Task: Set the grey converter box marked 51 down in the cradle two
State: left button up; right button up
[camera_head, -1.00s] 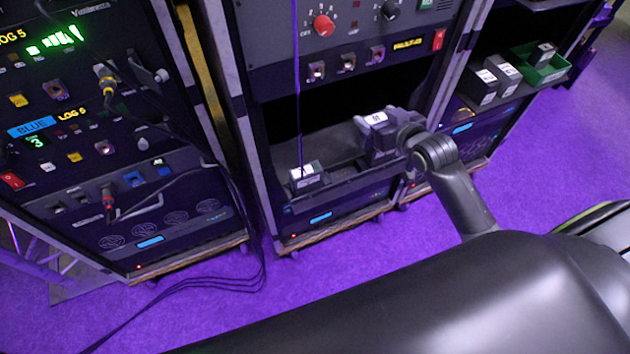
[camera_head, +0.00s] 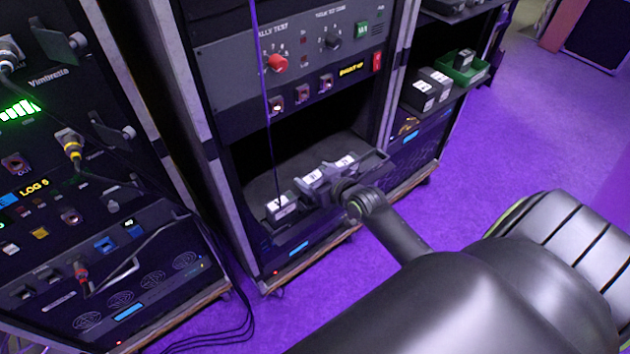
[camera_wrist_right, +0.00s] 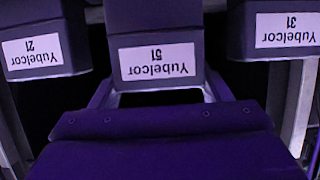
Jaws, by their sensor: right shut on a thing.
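The grey converter box marked 51 (camera_wrist_right: 158,22) is in the middle of the right wrist view, its white label upside down there. My right gripper (camera_head: 325,182) is shut on this box (camera_head: 311,178) in the open bay of the middle rack. The box is in a row between two similar boxes, 21 (camera_wrist_right: 40,48) and 31 (camera_wrist_right: 287,28), with gaps to both. The cradle under it is hidden, and I cannot tell whether the box rests on anything. My left gripper is not in view.
The bay's grey shelf (camera_head: 258,187) is bare behind the boxes. A purple cable (camera_head: 263,90) hangs down in front of the bay near the left box (camera_head: 281,208). The right rack holds more grey boxes (camera_head: 423,92) and a green bin (camera_head: 465,72). Purple floor lies in front.

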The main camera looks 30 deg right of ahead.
jog(key=shift+f, duration=0.8)
jog(key=shift+f, duration=0.2)
jog(key=o, duration=1.2)
jog(key=shift+c, duration=0.2)
jog(key=shift+r, duration=0.1)
